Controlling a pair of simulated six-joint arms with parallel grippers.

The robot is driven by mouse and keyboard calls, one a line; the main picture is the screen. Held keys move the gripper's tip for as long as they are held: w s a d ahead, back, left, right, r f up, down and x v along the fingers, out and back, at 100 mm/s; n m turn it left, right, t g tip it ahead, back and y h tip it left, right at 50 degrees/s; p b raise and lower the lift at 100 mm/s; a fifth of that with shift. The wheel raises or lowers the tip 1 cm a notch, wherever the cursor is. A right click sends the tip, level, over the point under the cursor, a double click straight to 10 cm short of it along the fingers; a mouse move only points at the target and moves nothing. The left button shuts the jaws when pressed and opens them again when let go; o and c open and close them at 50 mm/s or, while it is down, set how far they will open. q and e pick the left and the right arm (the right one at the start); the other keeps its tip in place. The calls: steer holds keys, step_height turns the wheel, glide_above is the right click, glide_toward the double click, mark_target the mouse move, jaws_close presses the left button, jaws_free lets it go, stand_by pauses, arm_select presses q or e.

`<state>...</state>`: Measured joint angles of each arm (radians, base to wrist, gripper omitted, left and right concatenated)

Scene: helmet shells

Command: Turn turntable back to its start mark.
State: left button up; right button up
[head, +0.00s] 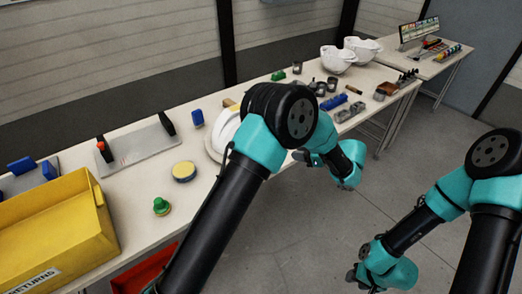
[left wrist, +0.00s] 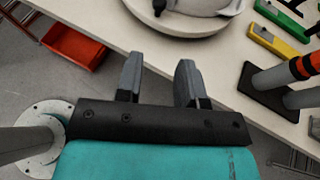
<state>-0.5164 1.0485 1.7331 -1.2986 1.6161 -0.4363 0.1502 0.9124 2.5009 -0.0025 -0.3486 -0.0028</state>
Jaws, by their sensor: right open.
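The turntable (head: 211,152) is a pale round disc on the long bench, partly hidden behind my left arm. A white helmet shell (head: 227,130) sits on it. The left wrist view shows the disc's near rim (left wrist: 165,28) at the top edge, with part of the shell above it; no start mark can be made out. My left gripper (left wrist: 159,62) is open and empty, its two fingers apart at the bench's front edge, short of the disc. It also shows small in the head view (head: 303,157). My right gripper (head: 355,277) is open and empty, low over the floor.
A yellow returns bin (head: 60,235), a round yellow-topped pad (head: 184,171) and a green knob (head: 161,206) stand left on the bench. A red bin (left wrist: 73,47) is below. Black-and-orange posts (left wrist: 285,75) rise at right in the wrist view. More white shells (head: 337,58) stand farther back.

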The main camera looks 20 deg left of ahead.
arm_select(q)
steer(key=x, duration=1.7)
steer(key=shift+f, duration=0.2)
steer(key=shift+c, duration=0.3)
jaws_close()
